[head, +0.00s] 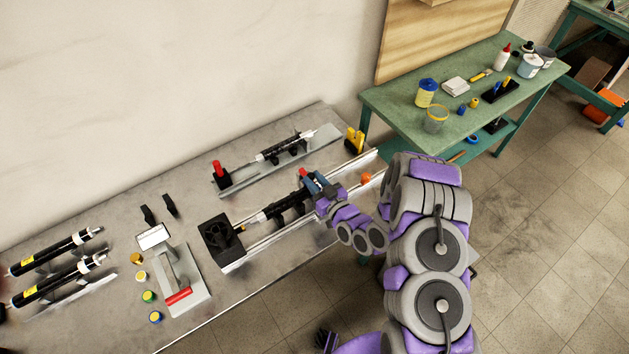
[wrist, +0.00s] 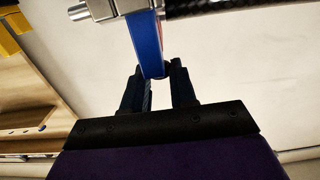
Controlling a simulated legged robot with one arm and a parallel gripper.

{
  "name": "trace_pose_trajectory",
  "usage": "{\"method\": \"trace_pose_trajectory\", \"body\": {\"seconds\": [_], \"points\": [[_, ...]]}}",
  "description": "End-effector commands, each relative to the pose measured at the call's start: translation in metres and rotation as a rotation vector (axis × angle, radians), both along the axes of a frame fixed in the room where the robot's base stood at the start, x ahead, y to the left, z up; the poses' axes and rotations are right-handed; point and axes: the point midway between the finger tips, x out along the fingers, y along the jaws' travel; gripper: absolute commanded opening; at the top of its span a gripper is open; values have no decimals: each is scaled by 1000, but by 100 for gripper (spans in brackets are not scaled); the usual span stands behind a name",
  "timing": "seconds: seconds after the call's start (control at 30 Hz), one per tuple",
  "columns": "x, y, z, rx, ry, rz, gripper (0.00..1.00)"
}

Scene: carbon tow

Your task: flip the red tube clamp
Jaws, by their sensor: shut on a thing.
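My gripper (head: 320,200) is at the right end of the front rail fixture, by a dark tube (head: 287,205). In the wrist view, my gripper (wrist: 160,74) has its two dark fingers closed around the lower end of a blue flat piece (wrist: 147,42). This blue piece also shows in the head view (head: 311,184), beside a small red part (head: 303,172). A metal fitting and a dark tube pass above it in the wrist view. Another red upright part, a red clamp (head: 217,168), stands at the left end of the rear fixture. I cannot tell which red part is the tube clamp.
A black block (head: 218,240) stands at the front rail's left end. A red-handled lever device (head: 178,297), several small coloured caps and two racked black tubes are farther left. A yellow holder (head: 354,140) and an orange ball (head: 366,178) are near the right end. A green table (head: 395,97) stands behind.

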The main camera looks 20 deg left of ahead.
Motion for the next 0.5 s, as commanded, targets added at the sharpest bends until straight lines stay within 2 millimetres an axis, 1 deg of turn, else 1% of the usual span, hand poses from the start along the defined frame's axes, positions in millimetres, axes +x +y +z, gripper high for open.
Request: {"method": "trace_pose_trajectory", "body": {"seconds": [0.03,0.23,0.27,0.5], "points": [[-1,-1,-3,-5,6,-2,0],[-1,-1,-4,-7,8,-2,0],[-1,-1,-4,-7,8,-2,28],[-2,-1,-2,-5,5,-1,51]]}}
